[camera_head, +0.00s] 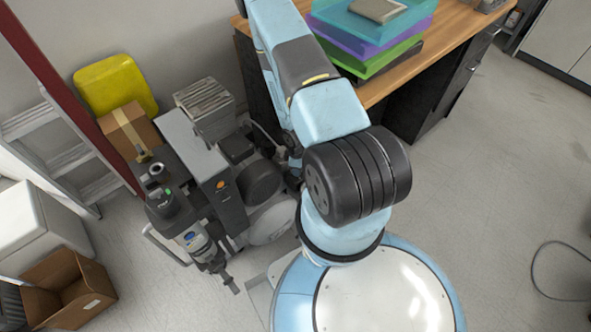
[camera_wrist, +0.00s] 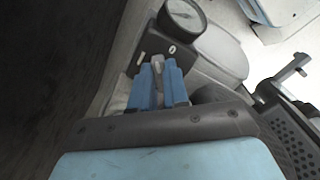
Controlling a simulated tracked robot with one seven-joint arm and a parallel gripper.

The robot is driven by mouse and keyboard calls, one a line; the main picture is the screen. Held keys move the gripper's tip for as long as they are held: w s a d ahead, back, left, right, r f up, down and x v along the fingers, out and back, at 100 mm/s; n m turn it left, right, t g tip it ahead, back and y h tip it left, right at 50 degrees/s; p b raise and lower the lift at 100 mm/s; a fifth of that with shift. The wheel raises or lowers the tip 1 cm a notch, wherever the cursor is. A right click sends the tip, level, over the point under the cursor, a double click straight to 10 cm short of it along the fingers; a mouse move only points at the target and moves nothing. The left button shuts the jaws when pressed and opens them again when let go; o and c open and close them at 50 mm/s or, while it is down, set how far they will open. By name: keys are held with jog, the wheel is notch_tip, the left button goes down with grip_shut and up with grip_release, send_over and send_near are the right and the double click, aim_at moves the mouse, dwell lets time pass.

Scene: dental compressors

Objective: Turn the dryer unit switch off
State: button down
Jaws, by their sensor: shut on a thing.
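The dental compressor assembly (camera_head: 230,185) stands on the floor left of my arm, with a tall grey unit bearing an orange mark on its dark front. I cannot tell from the head view which part is the dryer unit. In the wrist view, my gripper (camera_wrist: 158,71) has its blue fingers close together at a dark panel (camera_wrist: 150,46). A small grey piece, apparently the dryer unit switch (camera_wrist: 157,62), shows between the fingertips; its position is not readable. In the head view my arm hides the gripper.
A round gauge (camera_wrist: 185,17) sits just beyond the panel. A wooden desk (camera_head: 455,45) with stacked trays (camera_head: 375,35) stands behind my arm. A ladder (camera_head: 60,150), an open cardboard box (camera_head: 70,290) and a yellow container (camera_head: 115,85) are at left. Floor at right is mostly clear.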

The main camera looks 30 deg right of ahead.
jog(key=m, duration=0.4)
jog(key=shift+s, duration=0.2)
jog(key=shift+m, duration=1.8)
jog(key=c, duration=1.1)
grip_release()
jog(key=shift+a, duration=0.1)
jog(key=shift+w+r, duration=0.1)
jog(key=shift+r, duration=0.2)
notch_tip(320, 180, up, 13)
jog(key=shift+r, duration=0.1)
